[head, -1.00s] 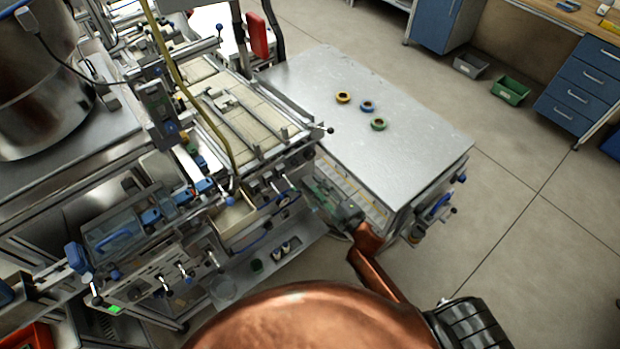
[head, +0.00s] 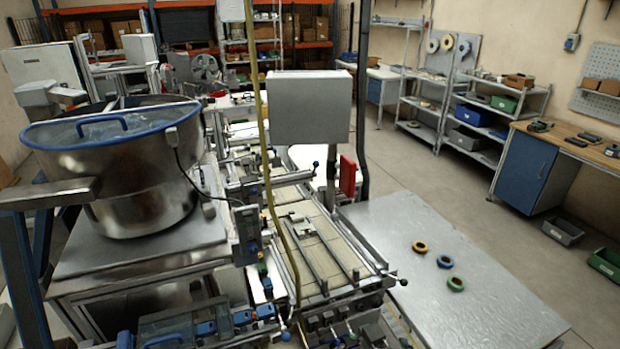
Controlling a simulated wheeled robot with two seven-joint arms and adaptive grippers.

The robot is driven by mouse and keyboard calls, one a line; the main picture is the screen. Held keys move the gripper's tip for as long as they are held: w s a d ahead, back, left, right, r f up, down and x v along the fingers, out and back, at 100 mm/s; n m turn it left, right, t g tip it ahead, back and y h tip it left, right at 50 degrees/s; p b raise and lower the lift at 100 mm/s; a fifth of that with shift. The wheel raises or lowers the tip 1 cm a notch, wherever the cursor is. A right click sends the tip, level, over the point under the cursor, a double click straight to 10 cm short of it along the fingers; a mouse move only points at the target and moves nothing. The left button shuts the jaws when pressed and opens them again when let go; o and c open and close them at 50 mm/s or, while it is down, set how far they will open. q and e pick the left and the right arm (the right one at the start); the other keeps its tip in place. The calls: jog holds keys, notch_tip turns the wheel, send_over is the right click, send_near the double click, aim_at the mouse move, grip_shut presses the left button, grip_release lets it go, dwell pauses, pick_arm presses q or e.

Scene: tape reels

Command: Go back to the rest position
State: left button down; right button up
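Three tape reels lie flat and apart on the metal table (head: 480,295) at the lower right of the head view.
A machine with a conveyor (head: 325,250) stands left of the table, with a grey panel (head: 308,107) above it. A large steel bowl (head: 120,180) is at the left. A workbench (head: 580,140) and shelves (head: 480,110) line the right wall. Open floor lies beyond the table.

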jog(key=s+d+f+m+g+h, duration=0.2)
jog(key=s+d+f+m+g, duration=0.15)
jog(key=s, duration=0.35)
jog(key=s+d+f+m+g+h, duration=0.2)
jog(key=s+d+m+g, duration=0.15)
jog(key=s+m, duration=0.2)
jog(key=s+a+f+m+g+y, duration=0.1)
jog(key=s+m+g, duration=0.4)
jog(key=s, duration=1.4)
notch_tip(320, 180, down, 29)
jog(key=s+a+n+g+y, duration=0.1)
jog(key=s+a+n+g, duration=0.1)
jog(key=s+f+g, duration=0.1)
jog(key=s+f, duration=1.7)
jog(key=s, duration=0.1)
jog(key=shift+s+d+f+n, duration=0.15)
jog(key=shift+s+n, duration=0.15)
